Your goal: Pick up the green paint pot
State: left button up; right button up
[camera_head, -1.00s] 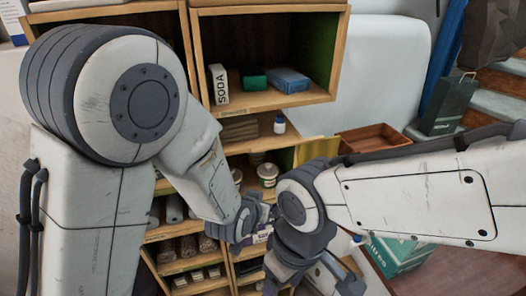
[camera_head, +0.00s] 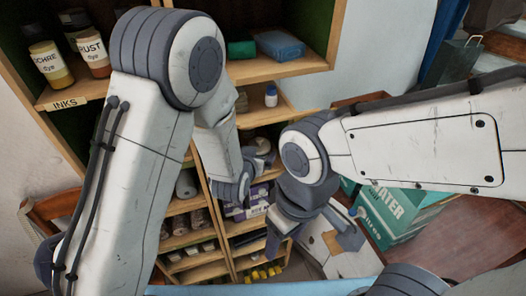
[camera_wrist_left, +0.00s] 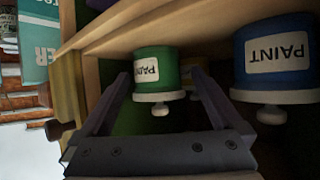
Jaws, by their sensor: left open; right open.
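The green paint pot (camera_wrist_left: 156,70) shows upside down in the left wrist view, with its PAINT label, pale lid and knob pointing down the picture. It stands on a wooden shelf board (camera_wrist_left: 150,28). My left gripper (camera_wrist_left: 160,78) is open, its two fingers reaching along either side of the pot, with gaps showing. In the head view the left gripper (camera_head: 262,162) is among the shelves, and I cannot make out the green pot there. My right gripper (camera_head: 300,225) is open and empty, lower down in front of the shelf unit.
A wooden shelf edge (camera_wrist_left: 78,90) is close on the left. A teal WATER box (camera_head: 385,215) stands right of my right gripper.

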pick_arm(q)
jog(key=shift+x, duration=0.8)
jog(key=shift+w+d+f, duration=0.2)
jog(key=shift+w+d, duration=0.05)
jog(key=shift+d, duration=0.15)
jog(key=shift+s+r, duration=0.1)
jog(key=shift+a, duration=0.2)
jog(key=c, duration=0.9)
grip_shut()
jog(key=shift+r, duration=0.1)
